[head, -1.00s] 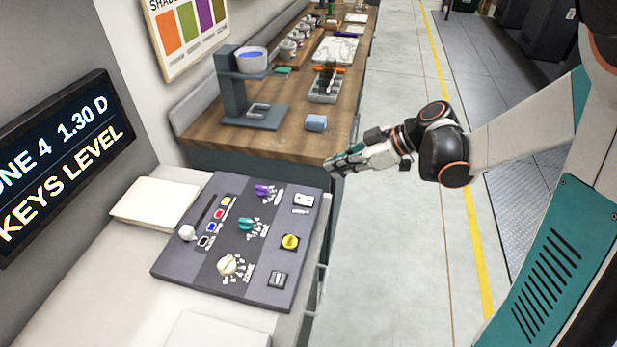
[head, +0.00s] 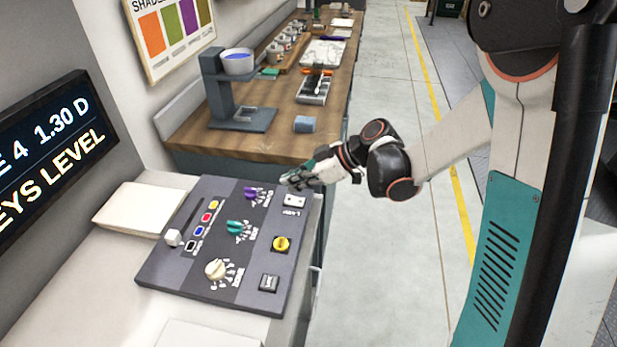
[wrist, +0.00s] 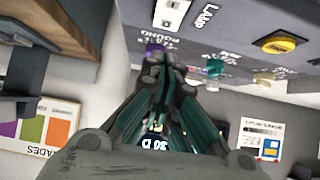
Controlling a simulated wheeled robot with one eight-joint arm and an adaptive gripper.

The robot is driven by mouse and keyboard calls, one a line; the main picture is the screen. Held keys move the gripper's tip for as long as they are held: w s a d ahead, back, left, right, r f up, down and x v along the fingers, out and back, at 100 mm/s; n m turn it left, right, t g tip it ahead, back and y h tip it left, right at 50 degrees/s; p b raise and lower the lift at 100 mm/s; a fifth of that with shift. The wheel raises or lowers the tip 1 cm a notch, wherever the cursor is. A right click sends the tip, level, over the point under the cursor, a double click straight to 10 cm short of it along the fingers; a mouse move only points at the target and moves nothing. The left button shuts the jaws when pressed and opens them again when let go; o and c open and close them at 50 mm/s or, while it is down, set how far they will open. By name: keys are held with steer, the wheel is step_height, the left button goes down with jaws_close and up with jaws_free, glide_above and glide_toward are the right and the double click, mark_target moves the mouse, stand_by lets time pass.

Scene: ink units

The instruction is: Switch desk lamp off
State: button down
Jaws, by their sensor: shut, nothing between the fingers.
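A white switch (head: 294,201) labelled LAMP sits at the upper right corner of the dark control panel (head: 165,270). It also shows at the top of the wrist view (wrist: 172,12), partly cut off, with its label readable. My gripper (head: 287,181) is shut and empty, its fingertips just above and beyond the switch near the panel's far right corner. In the wrist view my gripper (wrist: 160,65) points toward the panel, below the switch in the picture. I cannot tell whether the fingertips touch the panel. No desk lamp can be made out.
A wooden bench (head: 265,145) stands beyond. Floor at right is clear.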

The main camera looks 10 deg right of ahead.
mark_target(286, 199)
steer(key=shift+a+f+b, duration=0.1)
steer(key=shift+f+b, duration=0.35)
steer(key=shift+f, duration=1.2)
steer(key=shift+w+a+f+b, duration=0.1)
steer(key=shift+a+f+b, duration=0.1)
steer(key=shift+f+b, duration=0.2)
steer(key=shift+d, duration=0.1)
steer(key=shift+s+d, duration=0.4)
steer(key=shift+d, duration=0.35)
